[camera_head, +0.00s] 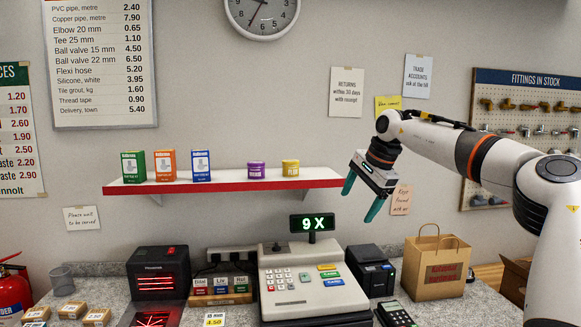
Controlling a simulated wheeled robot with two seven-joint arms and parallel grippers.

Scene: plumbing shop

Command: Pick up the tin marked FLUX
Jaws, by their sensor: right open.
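Two small round tins stand on the red-edged wall shelf (225,184). One is a purple tin (256,170), and to its right is a yellow tin (290,168). The yellow tin's small label seems to read FLUX; the purple tin's label is too small to read surely. My right gripper (361,202) is open and empty, with its green fingers pointing down. It hangs to the right of the shelf's right end, apart from both tins. My left gripper is not in view.
Green, orange and blue boxes (166,165) stand on the shelf's left part. Below are a cash register (305,284) with a raised display (312,223), a black printer (371,272) and a paper bag (436,266). The shelf right of the yellow tin is clear.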

